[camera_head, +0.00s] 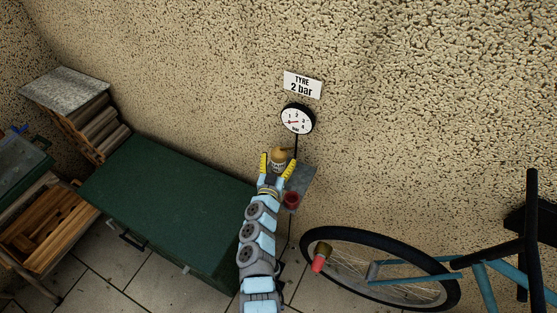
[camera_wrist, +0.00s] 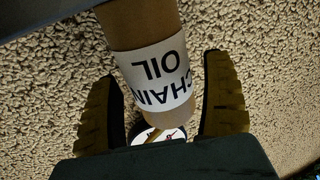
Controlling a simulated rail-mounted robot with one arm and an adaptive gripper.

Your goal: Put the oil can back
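The oil can (camera_head: 279,158) is tan with a white band, by the small grey shelf (camera_head: 303,178) on the wall. In the wrist view the can (camera_wrist: 157,72) fills the middle, its "CHAIN OIL" label upside down in the picture. My gripper (camera_head: 277,164) is at the can. In the wrist view my gripper (camera_wrist: 162,105) has one yellow finger on each side of the can, with wall showing in the gaps. The fingers look open and not touching it. Whether the can rests on the shelf is hidden by my arm.
A pressure gauge (camera_head: 297,119) and a "TYRE 2 bar" sign (camera_head: 302,84) are on the wall above. A red object (camera_head: 291,200) is beside my arm below the shelf top. A green chest (camera_head: 165,204) lies left, a bicycle wheel (camera_head: 345,238) right. A wooden crate (camera_head: 45,225) stands far left.

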